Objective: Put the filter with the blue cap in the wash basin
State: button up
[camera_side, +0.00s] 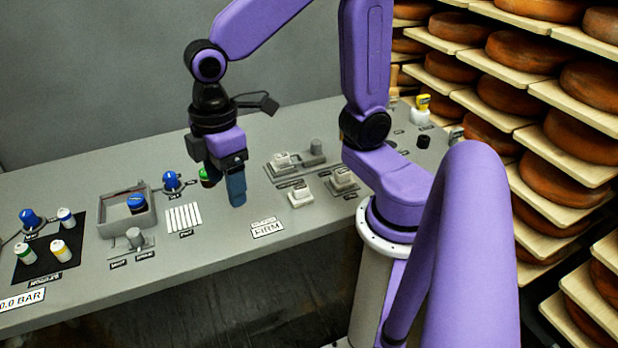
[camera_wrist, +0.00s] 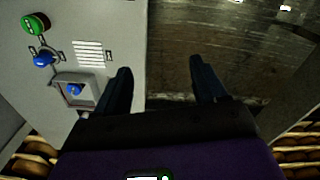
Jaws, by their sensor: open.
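A round blue-capped piece (camera_side: 136,203), which looks like the filter, sits inside the grey square wash basin (camera_side: 110,226). In the wrist view the blue cap (camera_wrist: 74,89) shows within the walls of the basin (camera_wrist: 60,79). Its body below the cap is mostly hidden. My gripper (camera_side: 226,190) is open and empty, pointing down above the bench, to the right of the basin. In the wrist view the fingers (camera_wrist: 160,68) are apart with nothing between them.
A blue knob-like piece (camera_side: 172,181) stands right of the basin, and a green-capped piece (camera_side: 206,177) is close behind my gripper. White strips (camera_side: 183,217) lie between basin and gripper. A black mat (camera_side: 45,265) with several nozzles is at left. Cheese shelves stand at right.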

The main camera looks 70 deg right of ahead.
jog(key=s+d+f, duration=0.2)
jog(key=s+d, duration=0.5)
jog(key=s, duration=0.5)
jog(key=shift+s, duration=0.2)
